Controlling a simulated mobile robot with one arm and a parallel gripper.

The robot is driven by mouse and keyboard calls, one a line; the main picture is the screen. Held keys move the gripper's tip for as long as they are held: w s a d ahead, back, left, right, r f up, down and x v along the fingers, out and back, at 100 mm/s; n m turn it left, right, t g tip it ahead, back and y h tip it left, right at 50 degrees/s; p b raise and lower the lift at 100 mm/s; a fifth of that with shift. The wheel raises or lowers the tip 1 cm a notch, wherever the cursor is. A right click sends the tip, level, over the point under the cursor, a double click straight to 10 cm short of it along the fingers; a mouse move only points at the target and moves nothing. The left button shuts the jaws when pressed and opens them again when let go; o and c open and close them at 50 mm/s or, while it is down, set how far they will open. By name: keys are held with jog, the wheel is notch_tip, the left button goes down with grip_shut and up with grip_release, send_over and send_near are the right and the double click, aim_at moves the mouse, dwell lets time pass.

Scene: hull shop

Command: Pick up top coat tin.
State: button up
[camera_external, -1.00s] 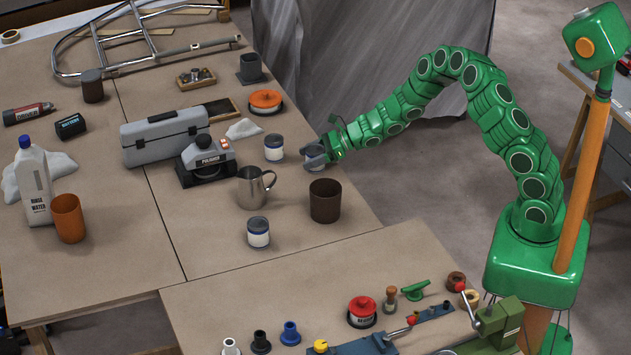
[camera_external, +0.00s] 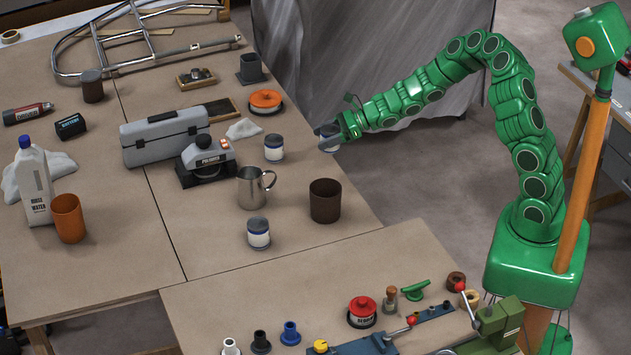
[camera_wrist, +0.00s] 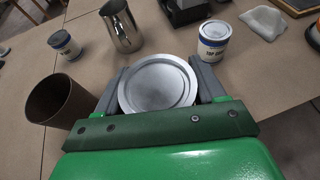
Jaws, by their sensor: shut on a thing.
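My gripper (camera_external: 328,138) is shut on a tin (camera_external: 331,142), held in the air beyond the right edge of the table. In the wrist view the held tin (camera_wrist: 158,85) shows its round silver lid between the two grey fingers (camera_wrist: 158,88); its label is hidden there. A second white tin with a blue band (camera_external: 274,149) stands on the table to the left of my gripper; in the wrist view this tin (camera_wrist: 213,42) has a label starting "TOP". A third similar tin (camera_external: 258,234) stands nearer the front, and its label is not readable.
A steel mug (camera_external: 252,188) and a dark brown cup (camera_external: 325,202) stand near the tins.

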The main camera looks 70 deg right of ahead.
jog(key=s+a+r, duration=0.1)
jog(key=s+r, duration=0.2)
jog(key=s, duration=0.5)
jog(key=shift+s+r, duration=0.35)
jog(key=shift+r, duration=0.05)
jog(key=shift+a, duration=0.1)
jog(key=s+a+n+g+y, duration=0.25)
jog(key=s+a, duration=0.25)
jog(key=a, duration=0.8)
jog(key=s+a+n+g+y, duration=0.2)
jog(key=s+a+n+g, duration=0.25)
jog(key=a, duration=0.85)
jog(key=s+a+n+g+y, duration=0.25)
jog(key=s+a, duration=0.35)
jog(key=a, duration=0.8)
jog(key=shift+h, duration=0.5)
jog(key=shift+w+a+f, duration=1.2)
jog(key=shift+w+f, duration=0.45)
jog(key=shift+w, duration=0.35)
jog(key=shift+w+a+f, duration=1.15)
jog(key=shift+w+f, duration=0.55)
jog(key=shift+w, duration=0.3)
jog(key=shift+w+a+f, duration=1.2)
jog(key=shift+w+f, duration=0.45)
jog(key=shift+w, duration=0.35)
jog(key=shift+f, duration=1.4)
jog(key=shift+f, duration=0.1)
